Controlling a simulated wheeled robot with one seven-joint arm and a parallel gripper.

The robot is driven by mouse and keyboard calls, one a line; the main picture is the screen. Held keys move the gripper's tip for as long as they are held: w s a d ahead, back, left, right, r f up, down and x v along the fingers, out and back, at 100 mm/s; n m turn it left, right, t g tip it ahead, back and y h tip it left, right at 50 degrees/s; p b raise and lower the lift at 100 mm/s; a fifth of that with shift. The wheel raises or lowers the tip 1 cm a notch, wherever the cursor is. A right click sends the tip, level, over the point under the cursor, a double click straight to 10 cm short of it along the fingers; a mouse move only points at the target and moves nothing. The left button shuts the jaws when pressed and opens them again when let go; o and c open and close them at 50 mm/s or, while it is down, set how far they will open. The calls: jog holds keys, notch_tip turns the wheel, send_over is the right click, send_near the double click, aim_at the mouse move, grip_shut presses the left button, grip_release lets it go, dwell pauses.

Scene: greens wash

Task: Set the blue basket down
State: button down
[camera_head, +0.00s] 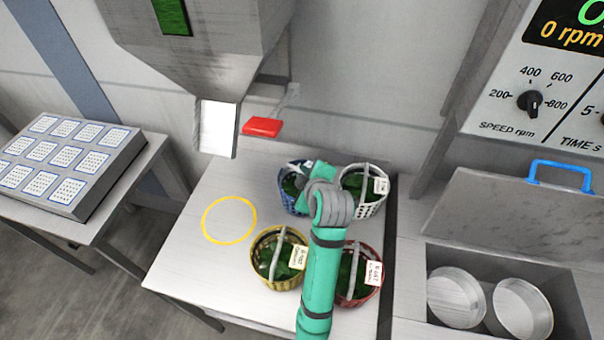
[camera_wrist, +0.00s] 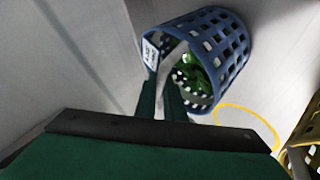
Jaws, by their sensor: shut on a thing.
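The blue basket (camera_head: 288,202) is at the back of the table, left of the white basket, partly hidden by my gripper. In the wrist view the blue basket (camera_wrist: 222,45) shows its lattice wall, green leaves inside, a grey handle and a white label. My gripper (camera_wrist: 165,88) is shut on the handle; in the head view my gripper (camera_head: 300,182) is over the basket. I cannot tell whether its bottom touches the table. A yellow ring (camera_head: 206,222) is marked on the table to the left of the basket, with nothing in it.
The white basket (camera_head: 373,209), yellow basket (camera_head: 268,279) and red basket (camera_head: 345,297) stand close by on the table (camera_head: 190,262). A metal chute (camera_head: 217,128) and a red paddle (camera_head: 262,127) hang behind. A bin with metal cups (camera_head: 455,298) is at right.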

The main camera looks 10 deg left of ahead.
jog(key=shift+f, duration=0.3)
jog(key=shift+s+a, duration=0.1)
jog(key=shift+s, duration=0.15)
jog(key=shift+f, duration=0.1)
jog(key=c, duration=1.8)
grip_release()
jog(key=shift+f, duration=0.1)
jog(key=shift+c, duration=0.2)
jog(key=v, duration=1.2)
